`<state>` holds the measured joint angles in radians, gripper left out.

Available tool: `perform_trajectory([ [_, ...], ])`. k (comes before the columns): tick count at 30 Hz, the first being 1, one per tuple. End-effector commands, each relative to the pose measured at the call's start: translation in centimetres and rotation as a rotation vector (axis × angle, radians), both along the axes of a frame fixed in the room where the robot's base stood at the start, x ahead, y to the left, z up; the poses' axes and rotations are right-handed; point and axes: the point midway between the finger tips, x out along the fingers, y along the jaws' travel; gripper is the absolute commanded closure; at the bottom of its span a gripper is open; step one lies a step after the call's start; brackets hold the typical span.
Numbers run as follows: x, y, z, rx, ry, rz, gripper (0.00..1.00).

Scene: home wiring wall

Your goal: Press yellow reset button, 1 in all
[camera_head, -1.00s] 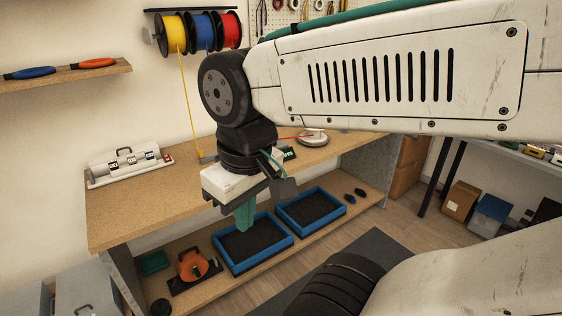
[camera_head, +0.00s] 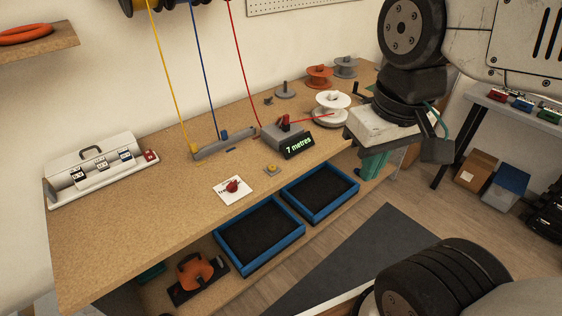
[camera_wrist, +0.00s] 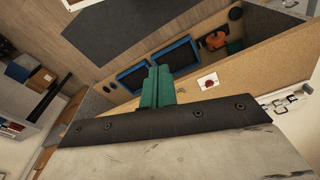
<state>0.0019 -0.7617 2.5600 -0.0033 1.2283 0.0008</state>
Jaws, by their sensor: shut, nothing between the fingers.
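The yellow reset button (camera_head: 271,168) is a small yellow knob on a square base on the workbench top, near its front edge and just in front of the counter display (camera_head: 299,146) reading "7 metres". In the wrist view a small spot on the bench (camera_wrist: 182,86) seems to be the button, too small to be sure. My gripper (camera_head: 372,167) has green fingers that are shut and empty. It hangs off the front right edge of the bench, to the right of the button and apart from it. The fingers also show in the wrist view (camera_wrist: 157,84).
A red knob on a white plate (camera_head: 233,188) sits left of the button. A grey wire guide (camera_head: 224,145), a white spool (camera_head: 331,105) and a white case (camera_head: 100,168) stand on the bench. Blue trays (camera_head: 261,236) lie on the lower shelf. The front left bench top is clear.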

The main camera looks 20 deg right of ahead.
Motion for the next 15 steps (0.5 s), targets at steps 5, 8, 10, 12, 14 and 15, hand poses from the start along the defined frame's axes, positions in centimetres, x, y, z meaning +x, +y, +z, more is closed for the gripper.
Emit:
perform_trajectory([
  [5, 0.1, 0.0, 0.0, -0.001, -0.001, 0.001, 1.0],
  [8, 1.1, -0.5, -0.1, -0.024, -0.015, 0.006, 1.0],
  [10, 2.9, -1.6, -0.3, -0.064, -0.042, 0.019, 1.0],
  [12, 5.8, -2.9, -0.7, -0.123, -0.084, 0.046, 1.0],
  [14, 8.9, -4.1, -1.0, -0.187, -0.131, 0.089, 1.0],
  [15, 11.2, -4.9, -1.4, -0.23, -0.165, 0.126, 1.0],
])
